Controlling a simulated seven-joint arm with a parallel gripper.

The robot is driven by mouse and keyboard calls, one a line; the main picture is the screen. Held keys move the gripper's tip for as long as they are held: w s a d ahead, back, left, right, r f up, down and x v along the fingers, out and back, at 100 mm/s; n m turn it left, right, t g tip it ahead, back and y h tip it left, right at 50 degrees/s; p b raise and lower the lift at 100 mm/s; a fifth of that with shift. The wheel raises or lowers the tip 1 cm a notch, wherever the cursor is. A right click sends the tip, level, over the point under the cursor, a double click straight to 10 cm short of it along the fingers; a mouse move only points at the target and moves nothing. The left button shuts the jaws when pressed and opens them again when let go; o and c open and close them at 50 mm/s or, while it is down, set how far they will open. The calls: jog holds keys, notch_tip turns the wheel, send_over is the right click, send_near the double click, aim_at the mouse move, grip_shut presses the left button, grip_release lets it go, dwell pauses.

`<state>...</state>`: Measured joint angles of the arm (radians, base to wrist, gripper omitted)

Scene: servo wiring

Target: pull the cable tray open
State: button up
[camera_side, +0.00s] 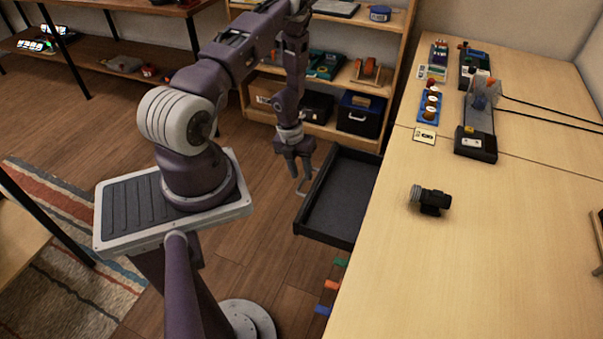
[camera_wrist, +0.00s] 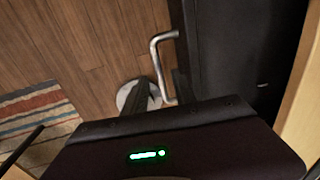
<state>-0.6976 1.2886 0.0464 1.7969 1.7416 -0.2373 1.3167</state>
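The cable tray (camera_side: 345,195) is a dark, shallow, empty drawer. In the side view it sticks out from the left edge of the light wooden table. Its silver bar handle (camera_side: 303,184) is on its left front side, and it also shows in the wrist view (camera_wrist: 156,70), beside the dark tray (camera_wrist: 245,55). My gripper (camera_side: 297,172) points down just above and beside the handle, its fingers seemingly apart with nothing between them. I see no grip on the handle. In the wrist view the dark gripper body with a green light hides most of the fingers.
On the wooden table (camera_side: 480,245) sit a small black device (camera_side: 430,199), a servo rig with cables (camera_side: 478,120) and a blue tray of round parts (camera_side: 430,103). Coloured tabs (camera_side: 330,285) hang at the table's left edge. Shelves (camera_side: 340,130) stand behind my gripper.

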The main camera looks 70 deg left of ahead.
jog(key=shift+w+d+f, duration=0.1)
jog(key=shift+f, duration=0.4)
grip_shut()
dwell(1.1)
